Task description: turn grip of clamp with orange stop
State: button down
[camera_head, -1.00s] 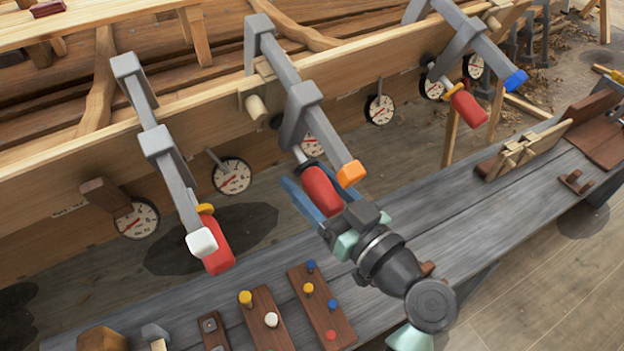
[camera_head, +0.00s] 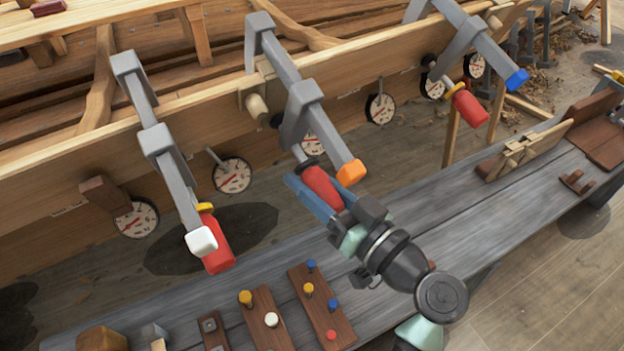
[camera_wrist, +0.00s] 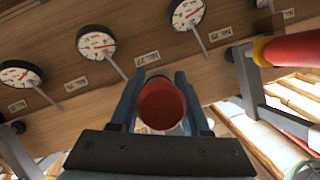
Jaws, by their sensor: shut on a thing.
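The clamp with the orange stop (camera_head: 350,172) is the middle one of three grey bar clamps on the hull plank. Its red grip (camera_head: 321,186) points down toward me. My gripper (camera_head: 318,188) is shut on this grip, with one blue finger on each side. In the wrist view the round end of the red grip (camera_wrist: 161,104) sits between my two fingers (camera_wrist: 160,98). The screw behind the grip is mostly hidden in the wrist view. Part of a dial gauge (camera_head: 313,144) shows behind the clamp.
A clamp with a white stop (camera_head: 201,241) stands to the left, and one with a blue stop (camera_head: 516,79) to the right. Several gauges line the plank. The grey bench (camera_head: 440,218) below holds pegged wooden boards (camera_head: 322,305). Its middle stretch is mostly clear.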

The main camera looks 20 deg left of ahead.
jog(key=shift+s+m+g+y, duration=0.15)
jog(key=shift+m+g+y, duration=0.6)
jog(key=shift+m, duration=0.35)
jog(key=shift+s+r+m+g+y, duration=0.15)
jog(key=shift+m+g+y, duration=0.55)
jog(key=shift+m, duration=0.4)
jog(key=m+y, duration=0.1)
jog(key=m, duration=0.1)
jog(key=m+g+y, duration=0.1)
jog(key=m, duration=0.1)
jog(key=shift+s+r+m+g, duration=0.1)
jog(key=shift+r+m+g, duration=0.15)
jog(key=shift+m, duration=0.15)
jog(key=shift+y, duration=0.25)
jog(key=shift+c, duration=1.9)
grip_release()
jog(key=b+v, duration=0.1)
jog(key=v, duration=1.2)
